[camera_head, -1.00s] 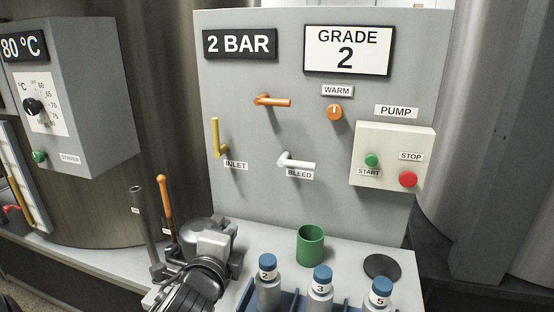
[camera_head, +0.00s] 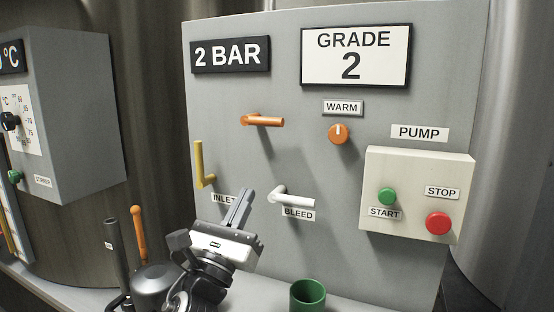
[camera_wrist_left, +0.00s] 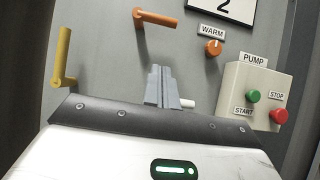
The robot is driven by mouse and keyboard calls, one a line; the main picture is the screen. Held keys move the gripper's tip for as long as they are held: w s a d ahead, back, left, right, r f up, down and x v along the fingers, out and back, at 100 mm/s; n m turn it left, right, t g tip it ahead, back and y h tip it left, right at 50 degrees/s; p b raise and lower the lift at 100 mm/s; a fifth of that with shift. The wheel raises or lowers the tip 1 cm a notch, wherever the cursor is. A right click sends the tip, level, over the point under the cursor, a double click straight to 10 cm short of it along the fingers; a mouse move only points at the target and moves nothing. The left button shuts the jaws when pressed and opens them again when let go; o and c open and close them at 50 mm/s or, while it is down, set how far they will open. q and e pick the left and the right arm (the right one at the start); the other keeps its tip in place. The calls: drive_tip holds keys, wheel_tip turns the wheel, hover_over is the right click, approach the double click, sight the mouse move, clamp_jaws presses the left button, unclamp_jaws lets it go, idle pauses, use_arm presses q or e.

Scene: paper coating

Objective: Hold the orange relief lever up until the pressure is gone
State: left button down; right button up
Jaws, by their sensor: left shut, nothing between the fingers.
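An orange lever (camera_head: 262,121) sticks out level to the right from the grey panel, under a black "2 BAR" sign (camera_head: 229,54). It also shows in the left wrist view (camera_wrist_left: 157,20), above the fingers. A second orange handle (camera_head: 139,232) stands nearly upright at the lower left; no label tells which is the relief lever. My left gripper (camera_head: 239,207) is shut and empty, pointing up in front of the panel. It is below the level orange lever and apart from it, just left of the white bleed lever. My right gripper is not in view.
A yellow inlet lever (camera_head: 201,167) is left of my gripper, and the white bleed lever (camera_head: 291,195) is close on its right. An orange warm knob (camera_head: 338,134) and a pump box (camera_head: 413,172) are farther right. A green cup (camera_head: 307,294) stands below.

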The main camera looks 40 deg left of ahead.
sight(268, 120)
use_arm(q)
drive_tip(key=shift+f, duration=0.2)
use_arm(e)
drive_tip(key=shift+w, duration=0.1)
use_arm(q)
drive_tip(key=s+r+p+x, duration=0.1)
drive_tip(key=p+x, duration=0.4)
drive_tip(key=x, duration=0.8)
drive_tip(key=shift+s+d+r+p, duration=0.15)
drive_tip(key=shift+s+r+p, duration=0.1)
drive_tip(key=shift+r+p, duration=0.25)
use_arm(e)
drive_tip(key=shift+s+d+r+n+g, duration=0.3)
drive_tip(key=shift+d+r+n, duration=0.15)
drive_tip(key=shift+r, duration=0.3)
